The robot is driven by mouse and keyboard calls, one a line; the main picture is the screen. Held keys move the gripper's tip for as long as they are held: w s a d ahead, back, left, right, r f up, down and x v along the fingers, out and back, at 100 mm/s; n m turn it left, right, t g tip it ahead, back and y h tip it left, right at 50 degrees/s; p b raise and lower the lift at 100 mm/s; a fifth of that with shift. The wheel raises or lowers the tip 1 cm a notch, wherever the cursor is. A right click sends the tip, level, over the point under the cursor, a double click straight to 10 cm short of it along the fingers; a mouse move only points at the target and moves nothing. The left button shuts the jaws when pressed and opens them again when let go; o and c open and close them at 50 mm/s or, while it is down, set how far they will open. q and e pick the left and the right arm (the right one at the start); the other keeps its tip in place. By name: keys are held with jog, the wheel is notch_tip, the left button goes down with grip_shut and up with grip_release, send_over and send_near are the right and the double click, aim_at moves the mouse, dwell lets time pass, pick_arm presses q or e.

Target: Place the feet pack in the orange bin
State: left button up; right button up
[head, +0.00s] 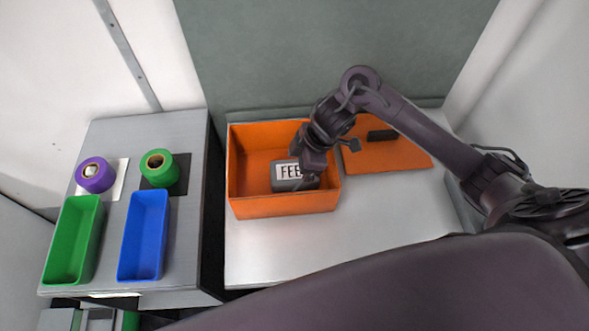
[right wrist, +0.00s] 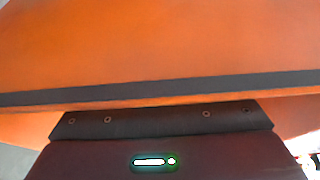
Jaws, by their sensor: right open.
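In the head view the orange bin (head: 285,207) stands open on the light counter. The feet pack, a dark grey block with a white label reading "FEE" (head: 287,172), is inside the bin, toward its right side. My right gripper (head: 306,178) reaches down into the bin right at the pack and covers the end of its label. The gripper is open; its fingertips are mostly hidden, and I cannot tell whether they touch the pack. The right wrist view shows mostly an orange surface (right wrist: 160,45) close up. My left gripper is not in view.
An orange lid with a dark handle (head: 400,152) lies right of the bin. On the left bench are a green tray (head: 73,240), a blue tray (head: 143,235), a purple roll (head: 95,176) and a green roll (head: 160,168). The counter in front of the bin is clear.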

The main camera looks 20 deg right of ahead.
jog(key=p+v, duration=0.2)
jog(key=v, duration=0.8)
jog(key=shift+s+r, duration=0.1)
